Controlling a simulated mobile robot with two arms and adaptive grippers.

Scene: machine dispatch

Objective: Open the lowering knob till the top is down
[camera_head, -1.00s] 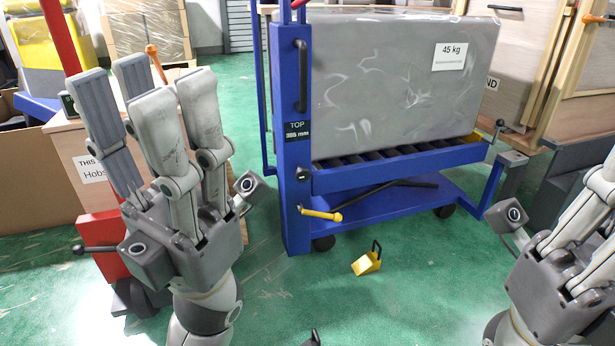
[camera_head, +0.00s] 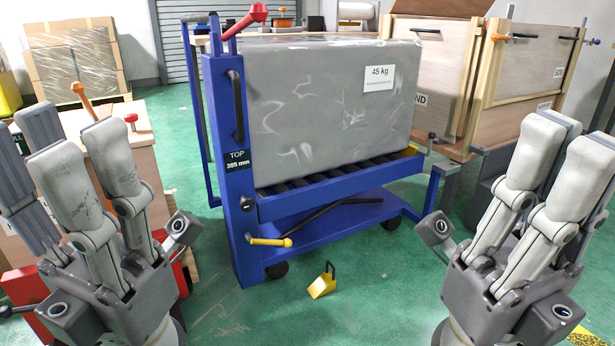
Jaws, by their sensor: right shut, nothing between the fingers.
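A blue lift cart (camera_head: 222,225) stands ahead. Its roller top (camera_head: 325,191) is raised above the lower deck and carries a large grey block (camera_head: 330,105) marked 45 kg. The post display (camera_head: 237,160) reads TOP and about 385 mm. Below it is a small dark round knob (camera_head: 247,203); no label on it is readable. A yellow ball-ended lever (camera_head: 268,241) is lower on the post. My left gripper (camera_head: 65,140) is open and empty, left of the post. My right gripper (camera_head: 568,140) is shut and empty, right of the cart. Neither touches the cart.
A red-ended handle (camera_head: 245,20) tops the post. A yellow wedge (camera_head: 322,283) lies on the floor before the cart. Wooden crates (camera_head: 435,75) stand at the back right. A box with an orange handle (camera_head: 138,150) is at left. Green floor before the cart is mostly clear.

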